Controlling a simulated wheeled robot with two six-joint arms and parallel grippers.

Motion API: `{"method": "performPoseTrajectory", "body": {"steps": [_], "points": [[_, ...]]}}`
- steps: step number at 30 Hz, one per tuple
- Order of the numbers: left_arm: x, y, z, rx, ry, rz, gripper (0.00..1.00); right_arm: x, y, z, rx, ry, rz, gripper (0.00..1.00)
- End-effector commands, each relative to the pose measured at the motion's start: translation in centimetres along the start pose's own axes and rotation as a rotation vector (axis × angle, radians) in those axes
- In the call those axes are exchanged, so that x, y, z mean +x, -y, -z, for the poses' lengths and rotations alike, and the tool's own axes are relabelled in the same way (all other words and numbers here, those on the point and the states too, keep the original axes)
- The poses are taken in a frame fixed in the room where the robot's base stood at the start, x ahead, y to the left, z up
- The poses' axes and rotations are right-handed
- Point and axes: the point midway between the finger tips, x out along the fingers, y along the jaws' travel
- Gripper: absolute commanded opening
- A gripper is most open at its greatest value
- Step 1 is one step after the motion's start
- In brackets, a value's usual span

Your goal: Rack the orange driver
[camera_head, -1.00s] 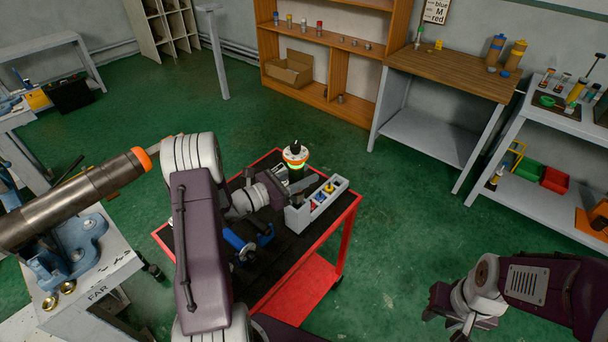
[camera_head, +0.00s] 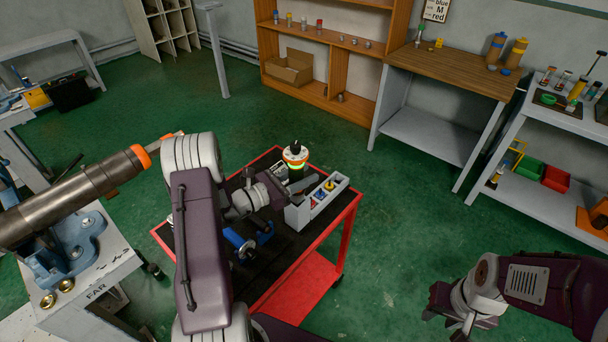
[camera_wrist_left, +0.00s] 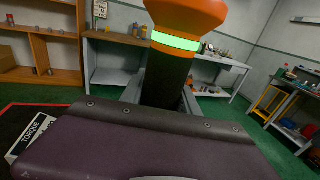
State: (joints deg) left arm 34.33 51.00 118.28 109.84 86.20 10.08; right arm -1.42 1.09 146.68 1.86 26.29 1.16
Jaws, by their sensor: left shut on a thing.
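The orange driver (camera_head: 295,153) has an orange body, a glowing green ring and a dark lower part. It stands roughly upright in my left gripper (camera_head: 297,184), above the red cart. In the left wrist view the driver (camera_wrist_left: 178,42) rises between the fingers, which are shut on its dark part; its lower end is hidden. A grey rack with compartments (camera_head: 322,207) sits on the cart just right of and below the gripper, with small coloured items in it. My right gripper (camera_head: 452,312) hangs at the lower right, away from the cart; its jaw gap is unclear.
The red cart (camera_head: 345,222) has a dark top with blue clamp-like tools (camera_head: 240,243). A label reading TORQUE (camera_wrist_left: 30,135) lies on it. At left, a large pipe (camera_head: 70,196) rests in a blue vise (camera_head: 78,243).

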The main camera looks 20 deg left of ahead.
Motion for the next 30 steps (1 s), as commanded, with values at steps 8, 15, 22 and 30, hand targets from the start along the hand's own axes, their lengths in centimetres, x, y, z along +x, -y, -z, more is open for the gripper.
{"method": "performPoseTrajectory", "body": {"steps": [8,15,22,30], "points": [[0.0,0.0,0.2,0.002,0.004,0.000,0.00,0.3,0.0,0.0,0.000,0.000,0.000,0.36],[0.0,0.0,0.6,0.002,0.004,0.000,0.00,0.6,0.0,-0.1,0.000,0.000,0.000,0.36],[0.0,0.0,0.8,0.002,0.004,0.000,0.00,0.8,0.0,-0.1,0.000,0.000,0.000,0.36],[0.0,0.0,1.2,0.002,0.004,0.000,0.00,1.1,0.0,-0.1,0.000,0.000,0.000,0.36]]}}
